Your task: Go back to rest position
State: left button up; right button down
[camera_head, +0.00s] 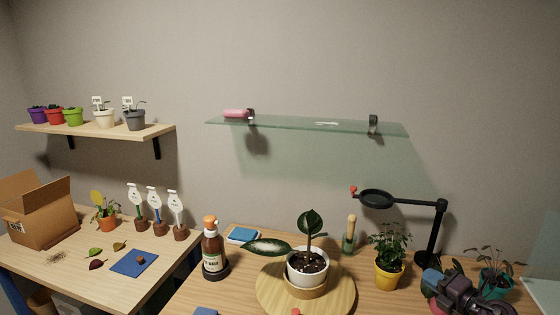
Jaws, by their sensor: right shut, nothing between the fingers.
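My right gripper (438,287) is low in the bottom right corner of the head view, dark with blue and red patches near its tips. It is shut and holds nothing. It is in front of the teal pot (495,284) and right of the yellow pot (389,273) in the picture. My left gripper is not in view.
A white pot (308,267) with a large-leaved plant stands on a round wooden board (268,290). A brown bottle (213,252) stands left of it. A black magnifier lamp (440,230) rises behind my right gripper. A glass shelf (300,125) hangs above. A cardboard box (40,225) is far left.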

jog(key=s+f+m+g+h, duration=0.25)
jog(key=s+m+h, duration=1.05)
jog(key=s+m, duration=0.65)
jog(key=s+a+f+m+g+y, duration=0.2)
jog(key=s+a+m+g+y, duration=0.1)
jog(key=s+a+g, duration=0.4)
jog(key=s+a+f+m+g+y, duration=0.25)
jog(key=s+a+m, duration=0.2)
jog(key=s, duration=0.55)
jog(key=w+f+n+t+y, duration=0.1)
jog(key=w+f+t, duration=0.6)
jog(key=f, duration=0.4)
jog(key=shift+w+a+t, duration=0.15)
jog(key=shift+w+t, duration=0.2)
jog(key=shift+t, duration=0.35)
